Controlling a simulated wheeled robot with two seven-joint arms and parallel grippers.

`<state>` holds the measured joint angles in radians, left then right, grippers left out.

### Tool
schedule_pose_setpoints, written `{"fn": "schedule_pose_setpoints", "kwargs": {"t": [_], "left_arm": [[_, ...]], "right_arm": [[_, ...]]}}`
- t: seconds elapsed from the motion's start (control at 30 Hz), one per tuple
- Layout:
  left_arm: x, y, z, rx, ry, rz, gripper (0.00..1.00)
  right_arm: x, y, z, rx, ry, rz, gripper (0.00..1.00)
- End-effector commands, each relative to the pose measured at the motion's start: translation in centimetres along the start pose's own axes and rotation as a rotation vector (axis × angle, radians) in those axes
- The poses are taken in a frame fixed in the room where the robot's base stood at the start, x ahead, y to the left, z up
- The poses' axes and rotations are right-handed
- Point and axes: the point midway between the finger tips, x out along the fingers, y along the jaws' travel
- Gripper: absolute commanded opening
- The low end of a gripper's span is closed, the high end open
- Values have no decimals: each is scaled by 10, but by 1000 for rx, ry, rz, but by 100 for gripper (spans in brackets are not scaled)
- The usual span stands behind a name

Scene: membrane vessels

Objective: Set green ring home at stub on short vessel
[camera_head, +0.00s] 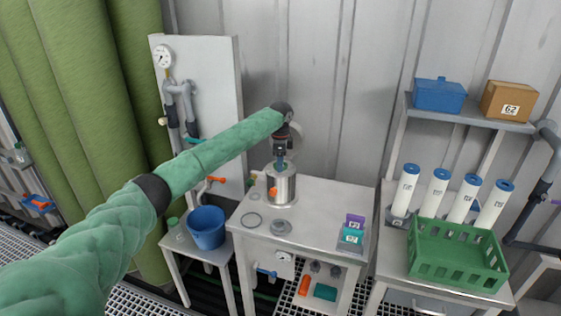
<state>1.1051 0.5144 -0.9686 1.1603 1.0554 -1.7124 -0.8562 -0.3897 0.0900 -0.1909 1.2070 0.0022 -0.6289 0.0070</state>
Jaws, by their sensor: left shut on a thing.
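The short steel vessel (281,188) stands upright at the back left of the middle table, with an orange part low on its front. My left gripper (281,163) points down right over the vessel's top. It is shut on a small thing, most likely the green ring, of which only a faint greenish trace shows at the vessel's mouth. The stub is hidden or too small to make out. I cannot tell whether the ring touches the vessel. My right gripper is not in view.
A blue bucket (207,228) is at left, a green crate (455,257) at right. The table's middle is clear.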

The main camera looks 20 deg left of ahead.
Motion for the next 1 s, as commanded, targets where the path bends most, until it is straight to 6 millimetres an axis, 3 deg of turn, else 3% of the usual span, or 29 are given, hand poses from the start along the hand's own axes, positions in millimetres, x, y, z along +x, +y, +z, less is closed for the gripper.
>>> {"fn": "schedule_pose_setpoints", "kwargs": {"t": [0.93,0.97,1.0], "left_arm": [[6,0,0,0,-1,1,27],[6,0,0,0,-1,2,54],[6,0,0,0,-1,2,62]], "right_arm": [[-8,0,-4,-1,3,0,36],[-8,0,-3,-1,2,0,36],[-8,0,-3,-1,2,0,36]]}}
